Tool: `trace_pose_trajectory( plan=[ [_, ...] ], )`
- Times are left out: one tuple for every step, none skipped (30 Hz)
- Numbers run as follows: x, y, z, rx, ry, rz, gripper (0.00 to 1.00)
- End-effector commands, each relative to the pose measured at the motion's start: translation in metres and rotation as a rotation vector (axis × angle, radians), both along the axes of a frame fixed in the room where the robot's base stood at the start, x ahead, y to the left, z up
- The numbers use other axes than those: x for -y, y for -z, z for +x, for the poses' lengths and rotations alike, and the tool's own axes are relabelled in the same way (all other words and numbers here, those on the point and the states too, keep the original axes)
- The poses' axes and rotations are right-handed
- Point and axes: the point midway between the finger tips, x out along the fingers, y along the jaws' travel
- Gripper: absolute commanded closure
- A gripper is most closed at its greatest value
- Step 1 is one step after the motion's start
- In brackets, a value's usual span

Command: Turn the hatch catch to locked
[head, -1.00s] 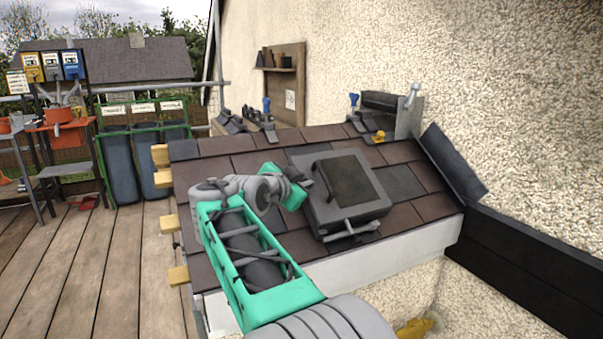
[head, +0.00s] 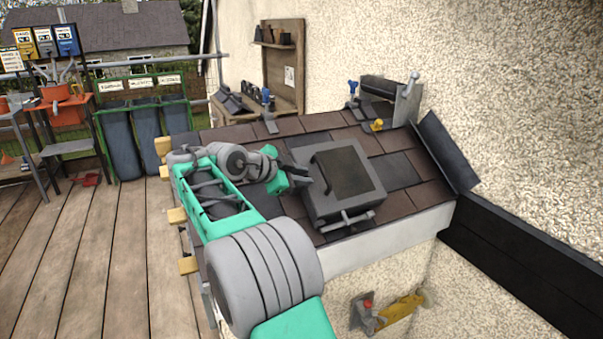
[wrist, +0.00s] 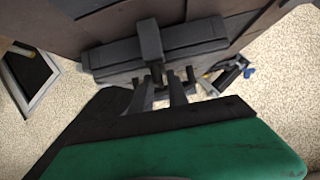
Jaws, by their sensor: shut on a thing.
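The roof hatch (head: 312,208) is a grey raised frame with a dark pane, shut on the brown tiled slope. My gripper (head: 303,177) reaches in from the left and its fingertips are at the hatch's left side. In the wrist view, my gripper (wrist: 160,82) is at the dark hatch catch (wrist: 150,42), a short tab standing across a dark block. The jaws are shut on the catch, but the contact is small and partly hidden by the fingers. I cannot tell the catch's exact angle. In the head view the catch is hidden behind the fingers.
A grey bar handle (head: 345,221) runs along the hatch's front edge. A yellow fitting (head: 377,125) sits on the tiles behind. A dark trough (head: 385,90) stands near the rough wall. Yellow batten ends (head: 178,216) jut from the left roof edge.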

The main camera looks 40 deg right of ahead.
Motion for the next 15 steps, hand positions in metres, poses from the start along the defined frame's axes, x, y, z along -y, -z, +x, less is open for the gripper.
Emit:
trace_pose_trajectory(
  plan=[
    [0.0000, 0.0018, 0.0001, -0.001, 0.000, 0.002, 1.00],
    [0.0000, 0.0019, 0.0001, -0.002, 0.000, 0.002, 1.00],
    [0.0001, 0.0020, 0.0000, -0.002, 0.000, 0.002, 1.00],
    [0.0001, 0.0020, 0.0000, -0.002, 0.000, 0.002, 1.00],
    [0.0001, 0.0020, 0.0000, -0.002, 0.000, 0.002, 1.00],
    [0.0001, 0.0020, 0.0000, -0.002, 0.000, 0.002, 1.00],
    [0.0001, 0.0020, 0.0000, -0.002, 0.000, 0.002, 1.00],
    [0.0001, 0.0020, -0.0001, -0.002, 0.000, 0.002, 0.80],
    [0.0001, 0.0020, -0.0001, -0.002, 0.000, 0.002, 0.76],
    [0.0001, 0.0020, -0.0002, -0.002, 0.000, 0.002, 0.74],
    [0.0002, 0.0018, -0.0001, -0.002, 0.000, 0.002, 0.71],
    [0.0001, 0.0017, -0.0001, -0.002, 0.000, 0.000, 0.70],
    [0.0002, 0.0014, -0.0002, -0.002, 0.000, 0.000, 0.70],
    [0.0001, 0.0013, -0.0001, -0.002, 0.000, 0.000, 0.70],
    [0.0002, 0.0011, -0.0001, -0.001, 0.000, 0.001, 0.70]
  ],
)
